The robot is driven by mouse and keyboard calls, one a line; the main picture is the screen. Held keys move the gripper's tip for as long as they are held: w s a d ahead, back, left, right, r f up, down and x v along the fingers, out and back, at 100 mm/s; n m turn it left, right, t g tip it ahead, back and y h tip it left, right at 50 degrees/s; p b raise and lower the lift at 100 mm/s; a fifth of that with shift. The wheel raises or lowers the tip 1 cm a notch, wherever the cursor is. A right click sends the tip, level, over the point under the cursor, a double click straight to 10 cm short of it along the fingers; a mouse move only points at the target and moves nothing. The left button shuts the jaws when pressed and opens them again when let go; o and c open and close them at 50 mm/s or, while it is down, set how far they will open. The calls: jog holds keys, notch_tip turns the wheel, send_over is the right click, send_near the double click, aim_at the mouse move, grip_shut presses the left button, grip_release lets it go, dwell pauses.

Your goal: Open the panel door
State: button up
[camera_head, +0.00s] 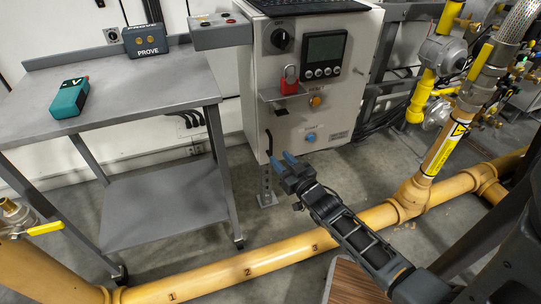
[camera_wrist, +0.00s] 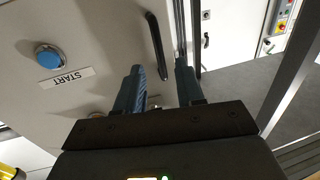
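The panel door is the pale front of the control panel (camera_head: 328,120), and it looks closed. Its black bar handle (camera_head: 268,141) is near the left edge in the head view. My gripper (camera_head: 281,159) is just below the handle there, with blue fingers apart and nothing held. In the wrist view the door (camera_wrist: 85,25) fills the upper left. The handle (camera_wrist: 156,45) slants down between the two fingertips of my gripper (camera_wrist: 159,69). I cannot tell whether the fingers touch it. A blue START button (camera_wrist: 48,54) is left of the handle.
A red padlock (camera_head: 289,82) hangs on the panel front. A yellow pipe (camera_head: 240,268) crosses low, under my arm. A grey cart (camera_head: 150,85) with a green device (camera_head: 69,98) stands left. Yellow gas piping (camera_head: 440,150) stands right.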

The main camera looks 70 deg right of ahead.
jog(key=shift+b+x, duration=0.65)
jog(key=shift+x, duration=2)
grip_shut()
